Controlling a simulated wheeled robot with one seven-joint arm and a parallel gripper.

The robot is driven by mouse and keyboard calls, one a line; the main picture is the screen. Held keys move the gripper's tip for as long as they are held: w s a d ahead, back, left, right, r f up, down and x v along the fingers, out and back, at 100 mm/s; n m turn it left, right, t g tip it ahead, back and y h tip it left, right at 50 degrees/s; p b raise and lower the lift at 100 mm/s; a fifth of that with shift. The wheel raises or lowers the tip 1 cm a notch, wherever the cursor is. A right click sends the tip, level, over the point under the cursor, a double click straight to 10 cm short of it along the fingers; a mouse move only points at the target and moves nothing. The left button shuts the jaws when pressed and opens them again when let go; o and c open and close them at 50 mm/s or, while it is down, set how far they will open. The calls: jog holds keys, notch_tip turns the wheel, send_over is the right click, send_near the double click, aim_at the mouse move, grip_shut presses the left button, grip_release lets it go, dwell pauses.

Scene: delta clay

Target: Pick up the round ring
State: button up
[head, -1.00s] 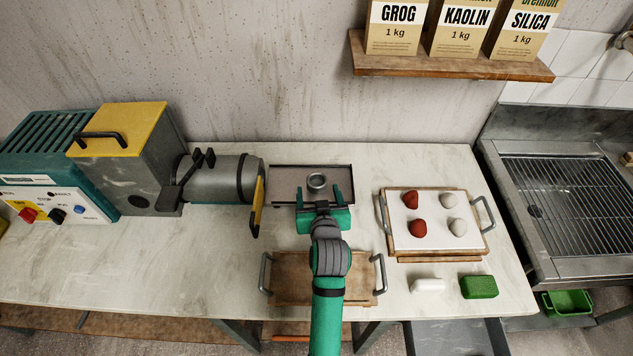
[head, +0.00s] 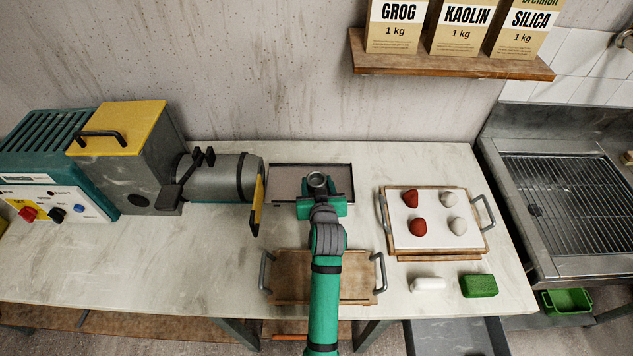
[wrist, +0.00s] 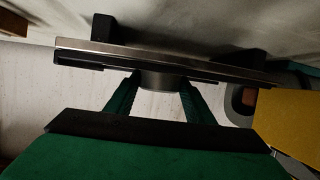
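The round ring (head: 317,180) is a small grey metal ring over the dark shallow tray (head: 283,181) at the back of the worktop. My green gripper (head: 318,189) reaches it from the front, and its fingers close in on both sides of the ring. In the wrist view the ring (wrist: 160,82) sits between the two finger ends, which appear to touch its sides. The gripper looks shut on it. I cannot tell whether the ring rests on the tray or is slightly above it.
A grey cylinder with a yellow end plate (head: 257,207) stands close to the left. A wooden handled tray (head: 283,286) lies in front, under my arm. A handled board (head: 399,241) with red and pale lumps is at right, near a green sponge (head: 479,286).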

aim_at(317, 178)
jog(key=shift+c, duration=1.4)
jog(key=shift+s+d, duration=0.1)
jog(key=shift+d, duration=0.05)
jog(key=shift+r, duration=0.35)
jog(key=shift+c, duration=1.1)
jog(key=shift+a+r, duration=0.2)
jog(key=shift+r, duration=0.95)
jog(key=s+a+r, duration=0.3)
jog(key=s+r, duration=0.7)
jog(key=s, duration=0.3)
jog(key=shift+s, duration=0.35)
